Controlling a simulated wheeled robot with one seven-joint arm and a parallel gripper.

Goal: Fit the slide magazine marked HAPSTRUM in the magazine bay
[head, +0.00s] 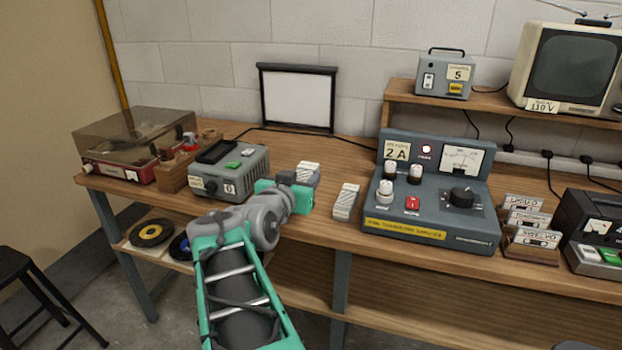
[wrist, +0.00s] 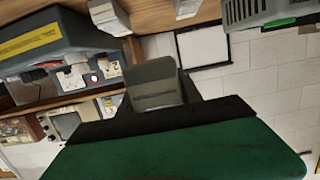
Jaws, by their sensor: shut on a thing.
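My gripper (head: 298,186) is over the bench, right of the grey projector-like unit (head: 238,178). In the wrist view it is shut on a grey block (wrist: 153,84), whose marking I cannot read. The gripper hides most of this block in the head view. A pale ribbed slide magazine (head: 345,203) stands on the bench to the right. Another ribbed block (head: 309,170) shows just behind the gripper; I cannot tell whether they touch. No HAPSTRUM mark is legible. A black-rimmed opening (head: 215,152) on top of the grey unit looks like the magazine bay.
A large power supply (head: 430,195) stands right of the magazines. A wooden rack (head: 175,175) and a turntable (head: 135,145) are at the left. A small white screen (head: 297,98) stands behind. Labelled cassettes (head: 530,230) sit at the right. Bare bench shows before the screen.

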